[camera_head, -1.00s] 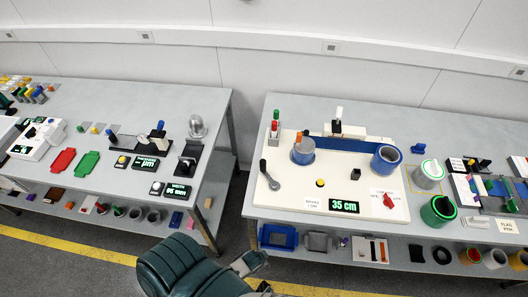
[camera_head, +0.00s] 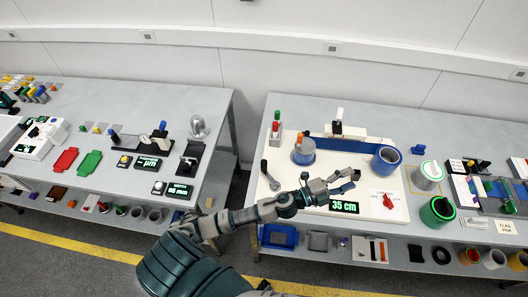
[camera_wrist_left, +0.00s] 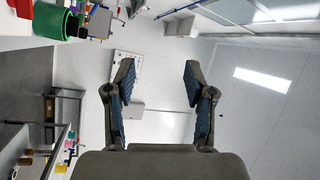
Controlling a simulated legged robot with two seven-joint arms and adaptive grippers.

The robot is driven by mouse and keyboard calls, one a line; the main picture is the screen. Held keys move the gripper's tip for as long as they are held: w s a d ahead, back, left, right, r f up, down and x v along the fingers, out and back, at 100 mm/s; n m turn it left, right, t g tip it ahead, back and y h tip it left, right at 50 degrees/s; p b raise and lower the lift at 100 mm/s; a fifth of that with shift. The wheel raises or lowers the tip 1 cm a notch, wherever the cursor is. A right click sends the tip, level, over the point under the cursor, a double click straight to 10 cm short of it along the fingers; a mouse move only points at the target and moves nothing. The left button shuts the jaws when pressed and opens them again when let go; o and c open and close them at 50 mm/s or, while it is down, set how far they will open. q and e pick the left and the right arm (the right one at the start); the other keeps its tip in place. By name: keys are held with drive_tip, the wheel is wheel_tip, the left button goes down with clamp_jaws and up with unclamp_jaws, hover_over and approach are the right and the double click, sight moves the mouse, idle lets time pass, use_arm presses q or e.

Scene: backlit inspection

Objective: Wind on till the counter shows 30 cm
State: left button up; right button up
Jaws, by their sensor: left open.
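The counter (camera_head: 344,206) is a black box with green digits reading 35 cm, at the front of a white winding board (camera_head: 288,142). A red knob (camera_head: 388,201) sits right of the counter. My left gripper (camera_head: 352,181) is over the board, just behind the counter, open and empty. It shows open in the left wrist view too (camera_wrist_left: 158,78). My forearm hides the yellow button. My right gripper is out of view.
A second bench (camera_head: 120,100) stands left, across a gap.

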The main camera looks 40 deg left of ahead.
use_arm(q)
drive_tip(key=d+m+g+h, duration=0.3)
drive_tip(key=m+g+h, duration=0.2)
drive_tip(key=m, duration=0.3)
drive_tip(key=m+g+y, duration=1)
drive_tip(key=g+y, duration=0.2)
drive_tip(key=y, duration=0.4)
hover_over(264, 160)
drive_tip(key=f, duration=0.9)
drive_tip(key=shift+s+d, duration=0.1)
drive_tip(key=shift+s, duration=0.1)
drive_tip(key=shift+f, duration=0.1)
wheel_tip(264, 160, down, 8)
drive_tip(key=b, duration=0.6)
drive_tip(key=shift+d+f, duration=0.1)
drive_tip(key=shift+f, duration=0.15)
drive_tip(key=shift+r, duration=0.15)
drive_tip(key=c, duration=1)
drive_tip(key=shift+o, duration=0.2)
drive_tip(key=shift+w+r, duration=0.1)
drive_tip(key=shift+r, duration=0.05)
